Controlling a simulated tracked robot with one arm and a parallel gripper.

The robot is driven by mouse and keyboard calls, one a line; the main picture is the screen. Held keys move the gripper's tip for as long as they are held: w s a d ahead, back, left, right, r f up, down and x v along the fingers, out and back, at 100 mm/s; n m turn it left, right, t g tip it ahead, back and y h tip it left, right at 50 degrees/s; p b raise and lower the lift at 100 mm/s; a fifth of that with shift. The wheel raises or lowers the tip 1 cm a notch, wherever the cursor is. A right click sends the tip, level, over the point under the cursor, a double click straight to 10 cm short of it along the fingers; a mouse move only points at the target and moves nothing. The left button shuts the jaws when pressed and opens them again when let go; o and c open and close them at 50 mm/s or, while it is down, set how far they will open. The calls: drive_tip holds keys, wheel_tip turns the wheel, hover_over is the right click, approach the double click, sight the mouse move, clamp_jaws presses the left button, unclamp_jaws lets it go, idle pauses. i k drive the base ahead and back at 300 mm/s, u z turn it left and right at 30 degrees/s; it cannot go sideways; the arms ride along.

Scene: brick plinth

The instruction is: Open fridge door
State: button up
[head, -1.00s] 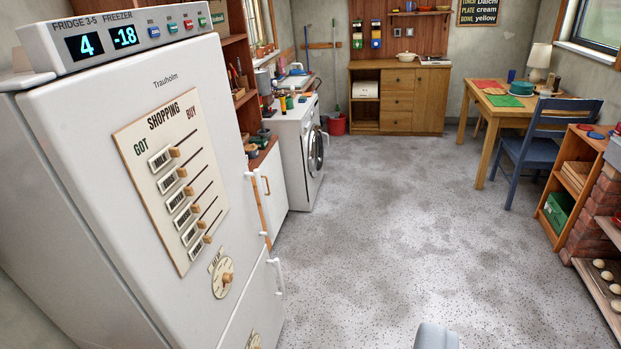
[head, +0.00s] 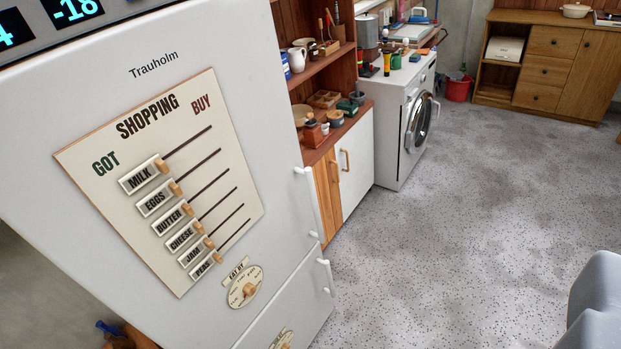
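The white fridge (head: 110,95) fills the left of the head view, and its upper door looks shut. The door carries a shopping board (head: 160,180) with sliders and a small round dial (head: 245,287). A white upright handle (head: 312,205) sits at the door's right edge. A second white handle (head: 327,276) is on the lower door, below the seam. A grey rounded part of my arm or gripper (head: 597,310) shows at the lower right edge, apart from the fridge and to the right of both handles. Its fingers are not clear, and nothing is seen in it.
A display strip (head: 60,22) tops the fridge. Beyond it stand a wooden shelf unit (head: 318,70) with pots, a white cupboard (head: 352,160), and a white washing machine (head: 408,130). A wooden sideboard (head: 555,65) and red bucket (head: 458,88) are at the back. The speckled floor (head: 460,230) is clear.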

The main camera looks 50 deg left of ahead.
sight(201, 87)
drive_tip(key=u, duration=0.35)
drive_tip(key=i, duration=1.1)
drive_tip(key=u, duration=0.45)
